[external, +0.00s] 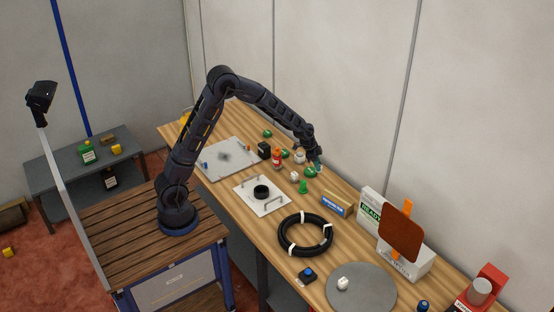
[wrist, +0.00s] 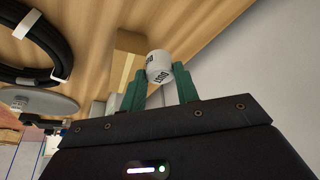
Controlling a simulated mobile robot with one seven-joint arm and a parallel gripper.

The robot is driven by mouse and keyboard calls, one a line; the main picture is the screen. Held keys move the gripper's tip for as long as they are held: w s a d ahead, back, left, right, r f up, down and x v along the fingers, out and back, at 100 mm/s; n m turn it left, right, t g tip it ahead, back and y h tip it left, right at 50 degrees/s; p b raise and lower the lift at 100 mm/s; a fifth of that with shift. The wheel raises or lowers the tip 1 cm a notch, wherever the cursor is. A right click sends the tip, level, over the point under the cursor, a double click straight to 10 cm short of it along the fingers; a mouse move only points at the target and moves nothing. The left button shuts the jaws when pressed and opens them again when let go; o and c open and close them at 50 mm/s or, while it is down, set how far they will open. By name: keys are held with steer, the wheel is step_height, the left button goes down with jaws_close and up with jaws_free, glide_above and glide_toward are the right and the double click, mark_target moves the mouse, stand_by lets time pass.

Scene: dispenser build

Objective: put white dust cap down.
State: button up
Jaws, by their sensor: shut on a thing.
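A small white cap-like cylinder with dark print (wrist: 158,66) sits between the green fingertips of my gripper (wrist: 160,76) in the wrist view. My gripper is shut on it. In the external view my gripper (external: 317,162) is low over the far side of the wooden workbench (external: 345,213), near the wall. The held cap cannot be made out clearly there. Whether it touches the bench cannot be told.
Small green, white and red items crowd the bench near my gripper, including a green piece (external: 303,187) and a red bottle (external: 277,158). A black cable coil (external: 281,236), a blue-and-tan box (external: 337,205) and a grey disc (external: 375,290) are nearer the camera.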

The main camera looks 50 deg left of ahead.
step_height(320, 180, down, 14)
steer(key=shift+r, duration=0.15)
stand_by(0.4)
steer(key=o, duration=0.9)
steer(key=shift+o, duration=0.2)
